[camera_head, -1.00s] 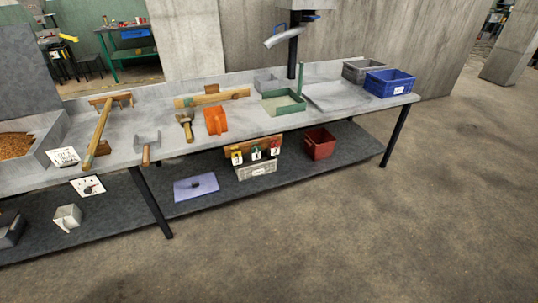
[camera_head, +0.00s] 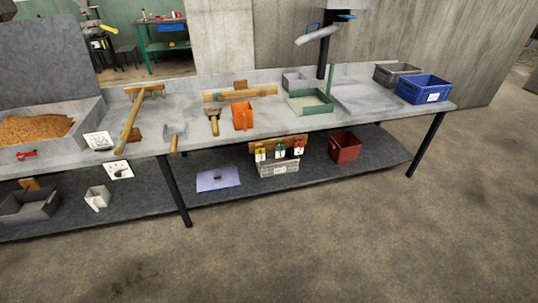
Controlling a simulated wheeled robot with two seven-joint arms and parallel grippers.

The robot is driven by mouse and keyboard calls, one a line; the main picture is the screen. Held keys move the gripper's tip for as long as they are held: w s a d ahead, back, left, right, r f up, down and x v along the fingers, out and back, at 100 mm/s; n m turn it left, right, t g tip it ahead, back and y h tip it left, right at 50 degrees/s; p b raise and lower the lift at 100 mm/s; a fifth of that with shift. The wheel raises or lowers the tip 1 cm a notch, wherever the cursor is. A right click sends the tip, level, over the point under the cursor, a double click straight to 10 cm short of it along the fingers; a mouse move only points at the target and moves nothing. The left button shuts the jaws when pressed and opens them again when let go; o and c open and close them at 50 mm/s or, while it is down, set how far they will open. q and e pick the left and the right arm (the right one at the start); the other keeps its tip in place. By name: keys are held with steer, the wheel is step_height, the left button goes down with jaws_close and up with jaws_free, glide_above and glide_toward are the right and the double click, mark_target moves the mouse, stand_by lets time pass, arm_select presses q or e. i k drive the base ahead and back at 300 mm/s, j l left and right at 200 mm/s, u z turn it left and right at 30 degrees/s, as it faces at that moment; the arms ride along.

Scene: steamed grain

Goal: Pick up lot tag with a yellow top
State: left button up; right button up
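The lot tag with a yellow top (camera_head: 260,152) hangs at the left end of a wooden tag rack (camera_head: 278,143). A green-topped tag (camera_head: 280,151) hangs in the middle and a red-topped tag (camera_head: 298,148) on the right. The rack is at the front of the bench's lower shelf, by a light grey crate (camera_head: 278,168). Neither of my grippers shows in the head view.
The grey bench (camera_head: 350,112) holds a grain bin (camera_head: 35,130), an orange scoop (camera_head: 242,116), a green tray (camera_head: 310,102) and a blue crate (camera_head: 423,88). A red bin (camera_head: 344,147) and a purple lid (camera_head: 218,180) are on the lower shelf (camera_head: 385,150). The floor (camera_head: 330,245) in front is clear.

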mark_target(259, 157)
steer(key=i+l+u, duration=0.15)
steer(key=i, duration=0.3)
steer(key=i+l+u, duration=0.15)
steer(key=i, duration=0.35)
steer(key=i+l+u, duration=0.15)
steer(key=i+l, duration=0.25)
